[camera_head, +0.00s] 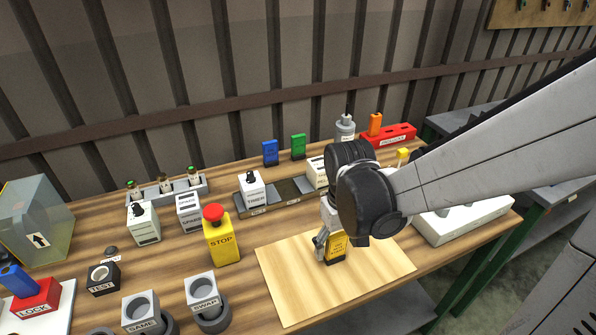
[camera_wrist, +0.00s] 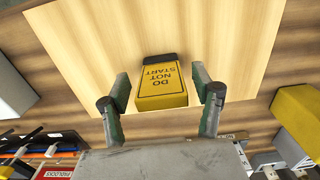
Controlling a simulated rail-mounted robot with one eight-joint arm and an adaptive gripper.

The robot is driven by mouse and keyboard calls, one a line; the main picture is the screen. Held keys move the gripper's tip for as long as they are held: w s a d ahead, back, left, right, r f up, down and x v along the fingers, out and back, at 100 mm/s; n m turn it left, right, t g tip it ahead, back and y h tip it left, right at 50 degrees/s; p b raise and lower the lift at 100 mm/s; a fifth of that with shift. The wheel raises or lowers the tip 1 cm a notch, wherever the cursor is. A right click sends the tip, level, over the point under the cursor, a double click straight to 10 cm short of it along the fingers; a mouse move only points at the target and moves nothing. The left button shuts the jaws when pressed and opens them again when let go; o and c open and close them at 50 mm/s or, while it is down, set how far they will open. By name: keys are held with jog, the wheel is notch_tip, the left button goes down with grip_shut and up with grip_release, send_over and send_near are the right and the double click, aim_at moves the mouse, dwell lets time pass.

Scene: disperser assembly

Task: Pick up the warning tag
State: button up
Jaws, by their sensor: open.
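The warning tag (camera_wrist: 162,84) is a yellow block with a dark end, reading "DO NOT START". It stands on the pale wooden board (camera_head: 290,287). In the head view the warning tag (camera_head: 337,246) is partly hidden by my gripper (camera_head: 322,243), which comes down over it. In the wrist view my gripper (camera_wrist: 160,82) is open, one finger on each side of the tag, with a gap showing on both sides.
A yellow STOP box (camera_head: 222,243) with a red button stands left of the board. Behind are a TIMER block (camera_head: 252,192), blue (camera_head: 270,153) and green (camera_head: 298,146) tags and a red rack (camera_head: 390,137). A white tray (camera_head: 465,222) lies to the right.

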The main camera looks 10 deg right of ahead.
aim_at(335, 253)
jog(key=shift+a+f, duration=0.1)
jog(key=shift+f, duration=1.65)
jog(key=c, duration=1.3)
jog(key=shift+o, duration=0.2)
jog(key=shift+r, duration=0.2)
